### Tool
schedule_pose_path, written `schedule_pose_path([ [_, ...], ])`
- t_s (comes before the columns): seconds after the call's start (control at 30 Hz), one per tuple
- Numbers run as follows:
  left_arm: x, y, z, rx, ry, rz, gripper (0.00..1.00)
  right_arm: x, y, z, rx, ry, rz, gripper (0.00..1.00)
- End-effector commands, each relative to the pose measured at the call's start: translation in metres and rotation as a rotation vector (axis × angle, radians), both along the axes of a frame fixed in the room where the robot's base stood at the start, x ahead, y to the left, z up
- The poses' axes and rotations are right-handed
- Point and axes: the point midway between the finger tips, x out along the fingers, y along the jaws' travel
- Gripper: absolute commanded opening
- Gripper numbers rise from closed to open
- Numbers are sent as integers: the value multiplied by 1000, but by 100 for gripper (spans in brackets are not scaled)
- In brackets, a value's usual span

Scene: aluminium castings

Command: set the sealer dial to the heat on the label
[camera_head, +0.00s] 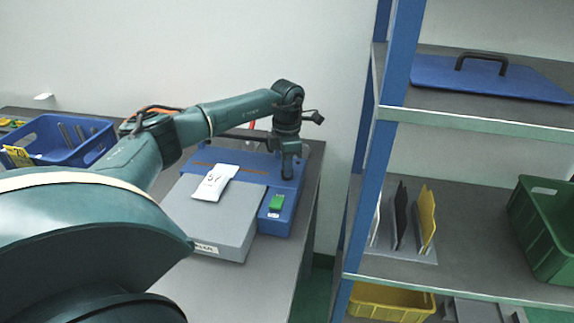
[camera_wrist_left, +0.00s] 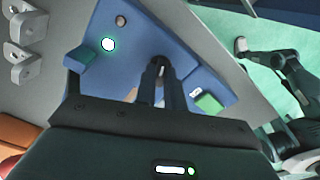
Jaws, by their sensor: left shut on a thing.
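The blue sealer (camera_head: 283,222) stands on the bench with a grey platform (camera_head: 207,222) at its front left. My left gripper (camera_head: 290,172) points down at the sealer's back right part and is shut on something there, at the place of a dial. The fingers (camera_wrist_left: 160,88) also show in the left wrist view and hide the dial, so its setting cannot be read. A white packet (camera_head: 214,183) lies on the platform; its label has dark marks too small to read surely. A green button (camera_head: 277,202) sits in front of the gripper. My right gripper cannot be made out.
A blue crate (camera_head: 70,139) stands at the bench's left. A shelf rack (camera_head: 384,120) with blue posts stands close on the right, holding a blue lid (camera_head: 490,78), upright plates (camera_head: 427,218) and a green crate (camera_head: 548,232). A lit round lamp (camera_wrist_left: 108,44) shows on the sealer.

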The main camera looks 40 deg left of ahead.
Motion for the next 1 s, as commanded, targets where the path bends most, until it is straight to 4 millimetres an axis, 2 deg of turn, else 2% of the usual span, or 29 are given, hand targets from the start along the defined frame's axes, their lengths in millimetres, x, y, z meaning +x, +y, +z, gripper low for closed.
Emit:
schedule_pose_path([
  [0.27, 0, 0, 1, 0, -1, -65, 0, 1, 0, 0, 1, -3, 1, 0],
  [0.7, 0, 0, 1, 0, -1, -74, 0, 5, -1, 3, -2, -13, 4, 0],
  [0.73, 0, 1, 1, 0, -1, -74, 13, 5, -1, 3, -2, -13, 4, 0],
  [1.0, 0, 0, 0, 1, -1, -73, 33, 5, -1, 3, -3, -13, 3, 0],
])
